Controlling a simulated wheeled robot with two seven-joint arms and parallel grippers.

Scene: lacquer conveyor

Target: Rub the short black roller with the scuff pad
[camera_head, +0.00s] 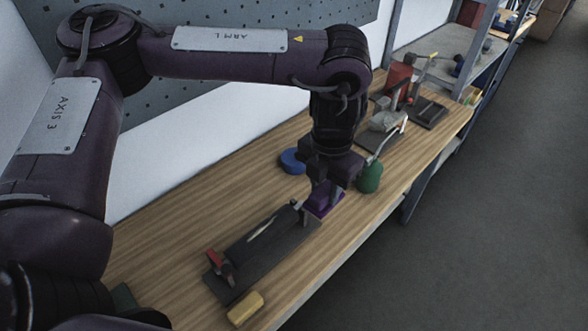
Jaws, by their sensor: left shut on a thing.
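My left gripper (323,191) points down at the far end of a dark board (270,258) on the wooden bench. It is shut on a purple block (322,206), which looks like the scuff pad. The block is low over or touching the board's far right corner; I cannot tell which. I cannot clearly make out the short black roller; a small dark piece (294,204) stands at the board's far edge, just left of the pad. A pale thin strip (261,229) lies on the board. My right gripper is not in view.
A red clamp-like part (219,266) stands at the board's near left end. A yellow block (245,308) lies near the bench's front edge. A blue disc (292,161) and a green rounded object (370,177) flank my gripper. Tools and a red box (398,80) stand farther back.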

